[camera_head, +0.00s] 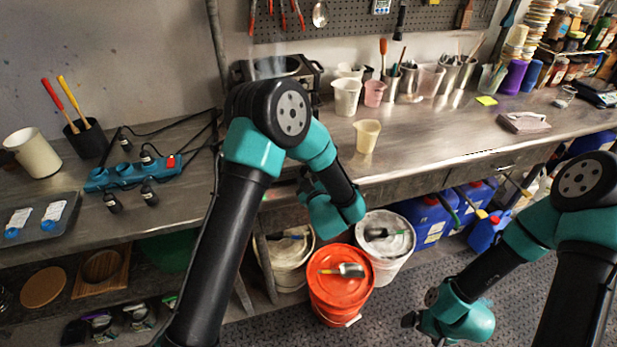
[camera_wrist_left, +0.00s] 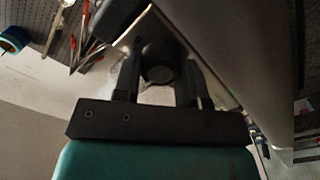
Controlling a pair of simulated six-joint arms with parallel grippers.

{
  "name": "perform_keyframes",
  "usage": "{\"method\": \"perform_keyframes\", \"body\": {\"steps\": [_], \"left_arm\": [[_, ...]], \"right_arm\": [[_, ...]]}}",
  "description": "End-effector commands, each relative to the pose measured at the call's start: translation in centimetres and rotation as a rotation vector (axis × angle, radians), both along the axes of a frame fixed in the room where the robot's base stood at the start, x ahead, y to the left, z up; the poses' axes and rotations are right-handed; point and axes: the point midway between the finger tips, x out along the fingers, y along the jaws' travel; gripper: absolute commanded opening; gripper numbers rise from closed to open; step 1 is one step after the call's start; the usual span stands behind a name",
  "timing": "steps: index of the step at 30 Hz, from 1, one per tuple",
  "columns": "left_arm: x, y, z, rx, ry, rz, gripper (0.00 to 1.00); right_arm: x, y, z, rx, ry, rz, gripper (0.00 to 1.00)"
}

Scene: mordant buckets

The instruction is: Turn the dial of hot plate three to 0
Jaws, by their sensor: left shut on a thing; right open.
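In the left wrist view, a dark round dial (camera_wrist_left: 158,66) sits on a light metal panel (camera_wrist_left: 128,48). My left gripper (camera_wrist_left: 158,75) has one dark finger on each side of the dial and is shut on it. I cannot read any marks or number, so its setting and which hot plate it belongs to are unclear. In the head view, my left arm covers the gripper and the dial. Part of a dark metal appliance (camera_head: 316,76) shows behind that arm at the back of the bench. My right gripper (camera_head: 411,319) is low at the right, above the floor, open and far from the dial.
A yellowish beaker (camera_head: 367,136) stands near the bench's front edge (camera_head: 420,178), right of my left arm. White and pink cups (camera_head: 346,96) stand behind it. A blue power strip (camera_head: 135,172) with cables lies to the left. An orange bucket (camera_head: 335,292) stands below the bench.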

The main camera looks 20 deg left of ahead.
Motion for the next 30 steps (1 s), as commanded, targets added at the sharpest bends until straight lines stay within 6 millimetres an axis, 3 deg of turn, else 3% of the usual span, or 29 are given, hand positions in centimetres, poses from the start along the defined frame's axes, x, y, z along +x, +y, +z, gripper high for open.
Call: {"method": "perform_keyframes", "body": {"steps": [30], "left_arm": [[-0.06,-0.07,-0.05,-0.817,-0.51,0.0,0.15]], "right_arm": [[0.0,0.0,0.0,0.0,0.0,0.0,1.0]]}}
